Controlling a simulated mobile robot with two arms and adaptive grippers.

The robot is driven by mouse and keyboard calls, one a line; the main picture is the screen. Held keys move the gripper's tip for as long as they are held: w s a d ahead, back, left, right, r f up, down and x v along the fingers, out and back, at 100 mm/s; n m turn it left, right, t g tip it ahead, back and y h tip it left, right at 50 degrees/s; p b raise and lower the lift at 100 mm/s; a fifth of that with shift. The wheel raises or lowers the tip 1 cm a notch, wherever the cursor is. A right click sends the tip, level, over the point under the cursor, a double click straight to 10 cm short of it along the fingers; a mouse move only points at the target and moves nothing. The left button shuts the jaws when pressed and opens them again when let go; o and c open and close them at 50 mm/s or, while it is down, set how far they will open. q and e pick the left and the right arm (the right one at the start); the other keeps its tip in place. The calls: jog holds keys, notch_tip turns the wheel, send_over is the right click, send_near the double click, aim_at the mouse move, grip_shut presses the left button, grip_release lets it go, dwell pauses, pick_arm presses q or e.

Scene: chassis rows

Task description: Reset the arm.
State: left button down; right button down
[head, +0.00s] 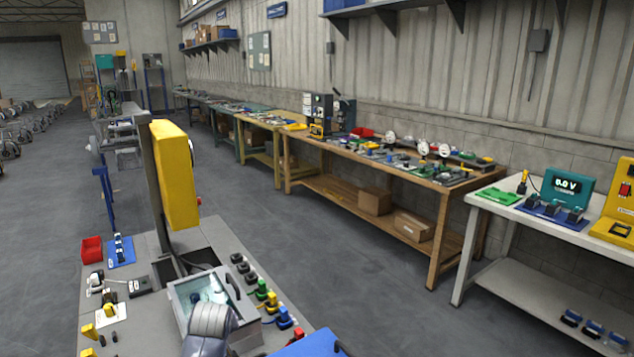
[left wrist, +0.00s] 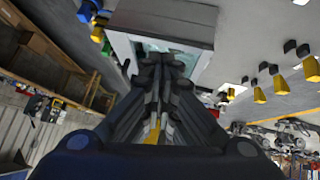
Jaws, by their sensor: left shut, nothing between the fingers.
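My left gripper (left wrist: 160,62) shows in the left wrist view with its dark fingers together and nothing between them. It points toward a grey box with a glass window (left wrist: 190,57). In the head view a grey rounded arm link of mine (head: 210,322) rises from the bottom edge in front of the grey box with a clear window (head: 203,292). The link hides part of the box, and the fingers cannot be made out there. I cannot tell whether the gripper touches the box. My right gripper is in neither view.
The grey workbench (head: 228,240) carries a yellow unit on a post (head: 174,175), a red bin (head: 92,248), a blue mat (head: 121,250) and several coloured connectors (head: 272,302). A white table (head: 533,208) and a wooden bench (head: 378,164) line the wall. The floor between is clear.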

pick_arm(q)
jog(key=s+f+m+g, duration=0.1)
jog(key=s+f, duration=0.2)
jog(key=s, duration=0.4)
jog(key=s+f+m+h, duration=0.1)
jog(key=s+f+m, duration=0.1)
jog(key=s+f, duration=0.35)
jog(key=s+f+m+g, duration=0.1)
jog(key=s+f, duration=0.1)
jog(key=s, duration=0.7)
jog(key=s+d+m+g+h, duration=0.25)
jog(key=s+m, duration=0.25)
jog(key=s, duration=1.6)
notch_tip(320, 180, down, 25)
jog(key=s+g, duration=0.1)
jog(key=s, duration=0.1)
jog(key=s+a+f+g, duration=0.1)
jog(key=s+a+f, duration=0.1)
jog(key=s+f, duration=1.4)
jog(key=shift+s+a+f+y, duration=0.15)
jog(key=shift+s+a+y, duration=0.05)
jog(key=shift+s+y, duration=0.2)
jog(key=shift+g, duration=0.25)
